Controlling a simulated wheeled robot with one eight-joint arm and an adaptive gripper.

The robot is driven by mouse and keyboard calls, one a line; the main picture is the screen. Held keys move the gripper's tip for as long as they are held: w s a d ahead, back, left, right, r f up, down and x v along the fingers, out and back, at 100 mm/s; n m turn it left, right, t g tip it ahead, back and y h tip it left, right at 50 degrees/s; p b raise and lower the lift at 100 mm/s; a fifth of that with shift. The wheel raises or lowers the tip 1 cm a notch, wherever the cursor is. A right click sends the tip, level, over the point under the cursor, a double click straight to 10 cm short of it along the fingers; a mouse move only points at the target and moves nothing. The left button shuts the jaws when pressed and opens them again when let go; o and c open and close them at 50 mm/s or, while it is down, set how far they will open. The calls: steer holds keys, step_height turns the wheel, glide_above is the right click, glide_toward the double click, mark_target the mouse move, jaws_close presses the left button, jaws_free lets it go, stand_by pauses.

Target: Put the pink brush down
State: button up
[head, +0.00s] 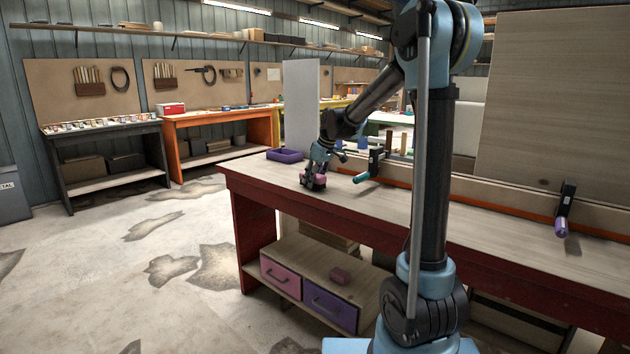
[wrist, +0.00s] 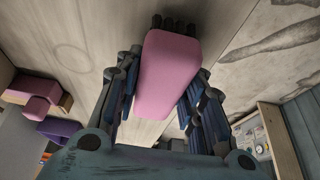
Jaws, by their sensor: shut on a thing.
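The pink brush (wrist: 167,75) is between the fingers of my gripper (wrist: 166,100) in the wrist view, with dark bristles at its far end. My gripper is shut on it. In the head view my gripper (head: 314,172) is low over the far left part of the red-framed workbench (head: 250,170), and the pink brush (head: 320,179) shows at its fingertips. I cannot tell whether the brush touches the bench top.
A purple tray (head: 285,155) lies on the bench beyond my gripper.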

steer(key=shift+f, duration=0.4)
steer(key=o, duration=1.2)
steer(key=shift+r, duration=0.15)
steer(key=shift+r, duration=0.3)
steer(key=w+d+v, duration=0.1)
steer(key=v, duration=1.6)
steer(key=s+d+f+m+h, duration=0.1)
steer(key=s+d+f+m, duration=0.2)
steer(key=s, duration=0.4)
steer(key=s+d+f, duration=0.4)
steer(key=s, duration=0.2)
steer(key=s+d+f+m+h, duration=0.1)
steer(key=s+d+f+m, duration=0.2)
steer(key=s, duration=0.4)
steer(key=s+d+f+m, duration=0.1)
steer(key=s+d+f, duration=0.2)
steer(key=s+f, duration=0.3)
steer(key=s+d+f+m+h, duration=0.1)
steer(key=s+d+f, duration=0.1)
steer(key=s+f, duration=0.3)
steer(key=s+d+f+m, duration=0.2)
steer(key=s+d+f, duration=0.1)
steer(key=s+f, duration=0.3)
steer(key=shift+s+d+f+g, duration=0.3)
steer(key=shift+s+d+f, duration=0.05)
steer(key=shift+f, duration=0.15)
